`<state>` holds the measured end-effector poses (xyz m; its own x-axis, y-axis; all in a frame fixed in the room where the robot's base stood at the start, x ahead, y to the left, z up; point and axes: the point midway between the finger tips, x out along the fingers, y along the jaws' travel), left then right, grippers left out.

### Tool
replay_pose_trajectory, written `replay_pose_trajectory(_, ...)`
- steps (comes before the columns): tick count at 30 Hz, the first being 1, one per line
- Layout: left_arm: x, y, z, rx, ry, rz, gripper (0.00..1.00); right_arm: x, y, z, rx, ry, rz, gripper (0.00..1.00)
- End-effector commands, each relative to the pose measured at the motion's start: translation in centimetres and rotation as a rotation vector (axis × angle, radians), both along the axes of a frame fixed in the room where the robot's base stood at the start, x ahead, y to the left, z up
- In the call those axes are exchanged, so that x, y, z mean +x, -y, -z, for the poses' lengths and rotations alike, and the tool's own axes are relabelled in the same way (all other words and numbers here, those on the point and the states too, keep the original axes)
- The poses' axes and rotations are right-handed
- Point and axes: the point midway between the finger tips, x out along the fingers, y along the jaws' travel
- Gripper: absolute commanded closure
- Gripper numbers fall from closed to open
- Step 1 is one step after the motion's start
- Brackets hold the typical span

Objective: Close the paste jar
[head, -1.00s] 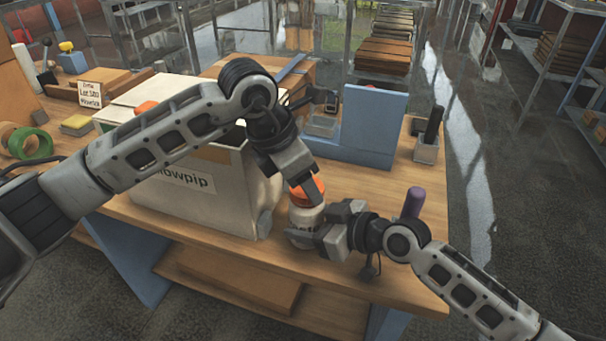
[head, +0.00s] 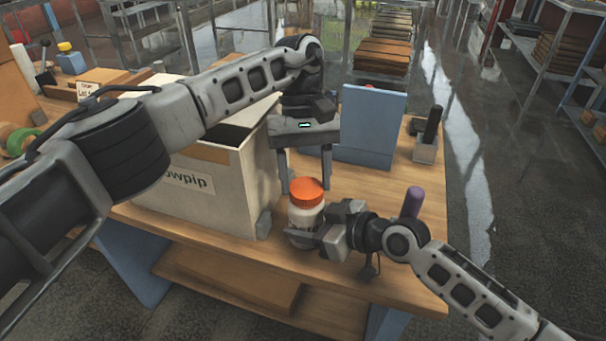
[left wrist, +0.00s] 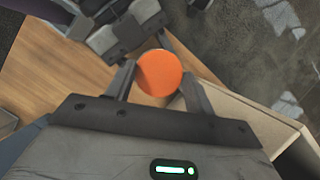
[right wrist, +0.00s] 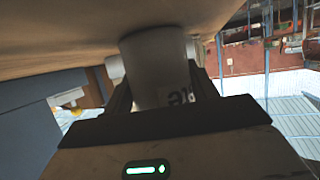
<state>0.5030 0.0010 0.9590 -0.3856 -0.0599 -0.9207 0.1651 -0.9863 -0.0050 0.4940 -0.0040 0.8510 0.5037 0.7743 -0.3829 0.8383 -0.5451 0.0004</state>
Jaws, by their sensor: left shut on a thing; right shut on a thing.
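The paste jar (head: 306,217) is a white jar standing upright on the wooden workbench, with its orange lid (head: 307,191) on top. The lid looks level; I cannot tell how tight it is. My left gripper (head: 306,184) points down from above, its two fingers on either side of the lid and shut on it. The left wrist view shows the round lid (left wrist: 159,73) between the fingertips. My right gripper (head: 325,236) comes from the right and is shut on the jar's body. The right wrist view shows the white jar (right wrist: 158,65) with part of a dark-lettered label between the fingers.
A large pale box (head: 205,205) with lettering stands left of the jar. A blue upright panel (head: 372,125) is behind it. A purple object (head: 413,202) stands to the right, partly behind my right arm. A dark-handled tool in a grey holder (head: 427,150) is at the back right.

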Motion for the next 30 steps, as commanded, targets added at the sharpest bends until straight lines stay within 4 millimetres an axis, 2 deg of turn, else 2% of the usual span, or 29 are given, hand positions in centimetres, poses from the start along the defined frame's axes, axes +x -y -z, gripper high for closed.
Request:
replay_pose_trajectory(3,-0.09,0.48,-0.07,0.003,0.001,0.26,0.67,-0.03,-0.07,-0.06,0.0,0.002,-0.002,1.0)
replay_pose_trajectory(9,-0.14,0.55,-0.01,0.0,-0.001,0.596,0.67,-0.03,-0.09,-0.06,0.001,0.001,-0.002,1.0)
replay_pose_trajectory(13,-0.14,0.56,-0.02,-0.004,-0.003,0.675,0.67,-0.04,-0.09,-0.06,0.001,0.001,-0.002,1.0)
replay_pose_trajectory(21,-0.14,0.56,0.0,-0.007,-0.003,0.681,0.67,-0.04,-0.11,-0.07,0.002,0.0,-0.002,1.0)
replay_pose_trajectory(22,-0.14,0.56,0.0,-0.008,-0.003,0.68,0.38,-0.04,-0.11,-0.07,0.002,0.0,-0.002,1.0)
replay_pose_trajectory(24,-0.13,0.56,0.02,-0.007,-0.003,0.679,0.25,-0.04,-0.11,-0.07,0.002,0.0,-0.002,1.0)
replay_pose_trajectory(30,-0.11,0.51,0.03,-0.006,-0.002,0.677,0.25,-0.03,-0.1,-0.07,0.002,0.0,-0.002,1.0)
